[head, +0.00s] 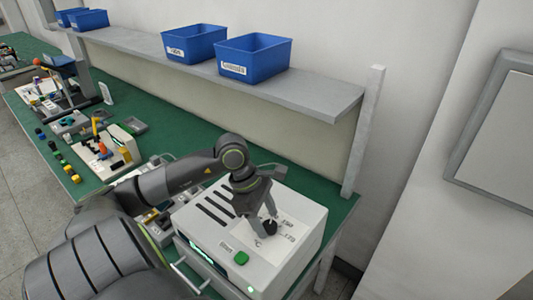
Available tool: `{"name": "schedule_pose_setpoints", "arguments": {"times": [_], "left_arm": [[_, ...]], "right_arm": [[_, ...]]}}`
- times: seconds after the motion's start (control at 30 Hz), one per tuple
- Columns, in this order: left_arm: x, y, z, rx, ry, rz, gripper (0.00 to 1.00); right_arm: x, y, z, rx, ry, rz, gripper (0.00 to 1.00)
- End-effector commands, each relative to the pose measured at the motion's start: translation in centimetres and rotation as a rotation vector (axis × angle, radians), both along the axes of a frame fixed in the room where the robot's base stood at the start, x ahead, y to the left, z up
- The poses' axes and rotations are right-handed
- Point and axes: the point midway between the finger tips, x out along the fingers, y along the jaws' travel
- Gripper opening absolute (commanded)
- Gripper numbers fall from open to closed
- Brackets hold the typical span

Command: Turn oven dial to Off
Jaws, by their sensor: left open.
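The oven (240,276) is a white box at the front right end of the green bench, with dark vent slots, a green button (241,258) and printed dial marks on its top. The dial (269,227) is a small black knob on the top face, among the marks. My left gripper (262,224) points down at the dial, with its open fingers beside or around it. The fingers partly hide the dial, and I cannot tell whether they touch it. The dial's pointer setting is too small to read. My right gripper is not in view.
The green bench (165,129) runs to the back left and carries several small parts and fixtures. A grey shelf (330,100) above it holds blue bins (252,58). A shelf post (362,135) stands behind the oven at the right. A wall panel (500,140) hangs farther right.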

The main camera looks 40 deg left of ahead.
Motion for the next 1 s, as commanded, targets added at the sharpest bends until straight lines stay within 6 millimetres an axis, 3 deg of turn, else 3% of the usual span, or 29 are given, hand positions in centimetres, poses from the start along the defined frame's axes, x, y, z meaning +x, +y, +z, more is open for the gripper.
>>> {"name": "schedule_pose_setpoints", "arguments": {"times": [0.5, 0.83, 1.0], "left_arm": [[0.11, -0.34, -0.89, 0.001, 0.002, 0.0, 0.57], [0.11, -0.35, -0.87, 0.001, 0.001, 0.0, 0.14], [0.1, -0.34, -0.92, 0.001, 0.002, 0.007, 0.13]], "right_arm": [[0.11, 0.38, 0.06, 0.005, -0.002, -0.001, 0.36], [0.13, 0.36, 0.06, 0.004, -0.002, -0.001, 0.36], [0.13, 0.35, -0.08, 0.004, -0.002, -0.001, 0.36]]}}
